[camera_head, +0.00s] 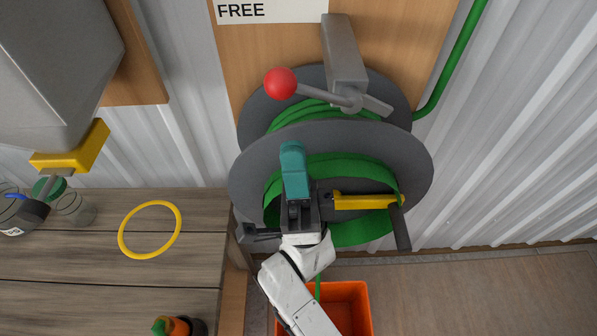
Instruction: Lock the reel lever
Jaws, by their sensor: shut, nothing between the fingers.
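The reel lever (318,93) is a thin grey rod with a red ball knob (280,83) at its left end. It points left and slightly up from a pivot below a grey bracket (343,50). A short grey tab (376,105) sticks out on the right of the pivot. A white sign reading FREE (268,10) is above the knob. The grey hose reel (415,165) holds green hose. My gripper (292,148), with teal fingers, is shut and empty in front of the reel disc. It is below the red knob, apart from it in the picture.
A yellow crank arm (362,202) with a dark handle (400,228) sits right of my gripper. An orange crate (345,290) is on the floor below. A wooden bench (60,260) at left holds a yellow ring (124,238) and jars. Green hose (460,55) runs up at right.

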